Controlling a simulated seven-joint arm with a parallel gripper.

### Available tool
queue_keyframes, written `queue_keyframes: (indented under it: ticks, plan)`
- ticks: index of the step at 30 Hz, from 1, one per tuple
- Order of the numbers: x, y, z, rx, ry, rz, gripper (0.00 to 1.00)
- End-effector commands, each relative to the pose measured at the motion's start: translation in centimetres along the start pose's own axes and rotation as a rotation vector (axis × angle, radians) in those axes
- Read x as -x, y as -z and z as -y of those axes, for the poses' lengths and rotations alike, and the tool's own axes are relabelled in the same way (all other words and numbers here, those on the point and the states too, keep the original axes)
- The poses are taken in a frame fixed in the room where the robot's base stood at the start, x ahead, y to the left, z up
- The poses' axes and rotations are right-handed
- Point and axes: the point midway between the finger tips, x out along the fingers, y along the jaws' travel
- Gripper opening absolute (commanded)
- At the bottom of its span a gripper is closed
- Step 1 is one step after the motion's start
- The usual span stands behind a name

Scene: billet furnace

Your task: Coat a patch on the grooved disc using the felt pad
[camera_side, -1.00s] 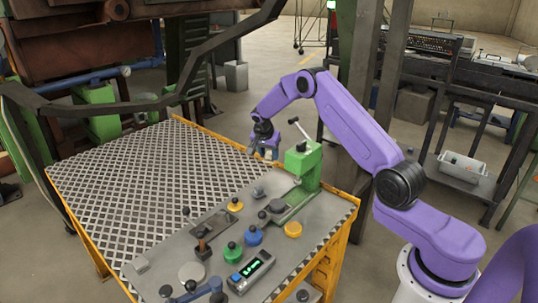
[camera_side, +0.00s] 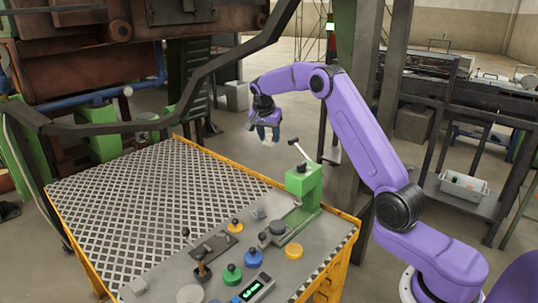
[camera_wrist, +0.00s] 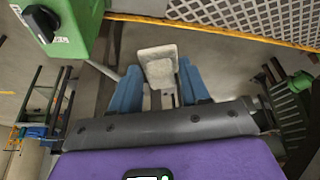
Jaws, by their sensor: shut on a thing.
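My gripper (camera_side: 267,134) is raised in the air behind the green block, clear of the bench top. In the wrist view its blue fingers (camera_wrist: 158,88) are shut on a pale grey, worn, roughly rectangular pad (camera_wrist: 157,63), which looks like the felt pad. The pad sticks out beyond the fingertips and touches nothing else. A dark grey disc (camera_side: 278,229) sits on the panel in front of the green block. A lighter flat disc (camera_side: 190,294) lies at the panel's near edge. Grooves are too small to make out, so I cannot tell which is the grooved disc.
The green block (camera_side: 304,184) with a lever stands at the panel's back right; it also shows in the wrist view (camera_wrist: 75,14). Yellow, blue and green knobs, small levers and a display (camera_side: 256,289) crowd the panel. The patterned metal plate (camera_side: 150,195) at left is bare.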

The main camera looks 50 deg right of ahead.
Motion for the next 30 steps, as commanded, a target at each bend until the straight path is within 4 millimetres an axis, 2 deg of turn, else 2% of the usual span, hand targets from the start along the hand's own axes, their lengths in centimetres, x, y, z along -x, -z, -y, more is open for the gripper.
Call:
queue_keyframes:
  ticks: [4, 14, 20, 30]
  plan:
    - [2.8, 1.1, 0.0, -0.007, 0.001, -0.001, 0.21]
    - [3.5, -2.3, -2.0, -0.248, -0.104, 0.0, 0.21]
    - [4.8, -5.5, -4.2, -0.487, -0.204, 0.0, 0.21]
    - [7.7, -12.4, -9.6, -1.004, -0.419, 0.0, 0.21]
